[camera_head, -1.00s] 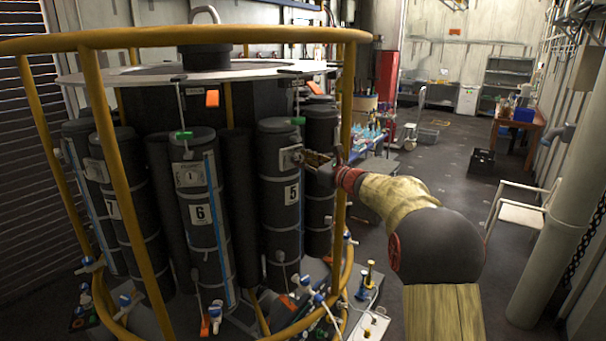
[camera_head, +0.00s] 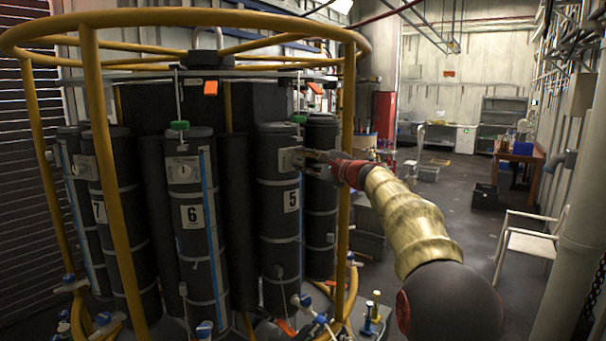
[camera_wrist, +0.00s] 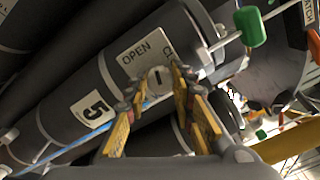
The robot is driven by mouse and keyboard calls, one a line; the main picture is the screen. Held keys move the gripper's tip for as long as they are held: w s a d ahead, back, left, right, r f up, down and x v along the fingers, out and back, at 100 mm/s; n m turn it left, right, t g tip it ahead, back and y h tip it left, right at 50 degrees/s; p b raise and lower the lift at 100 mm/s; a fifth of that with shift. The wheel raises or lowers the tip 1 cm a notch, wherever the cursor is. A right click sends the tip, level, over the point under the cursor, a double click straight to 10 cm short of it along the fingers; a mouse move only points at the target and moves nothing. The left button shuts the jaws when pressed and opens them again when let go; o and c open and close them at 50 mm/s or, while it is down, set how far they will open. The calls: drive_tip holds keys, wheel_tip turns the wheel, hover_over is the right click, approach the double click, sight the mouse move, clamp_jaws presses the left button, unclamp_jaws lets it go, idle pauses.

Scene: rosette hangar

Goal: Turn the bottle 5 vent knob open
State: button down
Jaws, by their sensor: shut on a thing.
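Bottle 5 (camera_head: 280,230) is a dark grey upright cylinder with a white label reading 5, standing in the yellow-framed rosette. Near its top is a pale plate (camera_head: 286,160) lettered OPEN, with a second word partly hidden; the plate also shows in the wrist view (camera_wrist: 133,57). The round, pale vent knob (camera_wrist: 158,77) sits on this plate with a short dark mark on its face. My gripper (camera_wrist: 156,88) is shut on the knob, one yellow finger at each side. In the head view my gripper (camera_head: 308,159) reaches the plate from the right.
A yellow ring frame (camera_head: 348,200) surrounds the bottles, with an upright close to my arm. Bottle 6 (camera_head: 194,250) stands to the left. A green-handled part (camera_wrist: 251,27) is near the bottle's top. A white chair (camera_head: 527,243) stands right; floor behind is mostly clear.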

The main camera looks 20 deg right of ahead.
drive_tip(key=shift+f+n+b, duration=0.15)
drive_tip(key=shift+n+b, duration=0.9)
drive_tip(key=shift+n, duration=0.05)
drive_tip(key=c, duration=1.5)
unclamp_jaws()
drive_tip(key=v, duration=1.2)
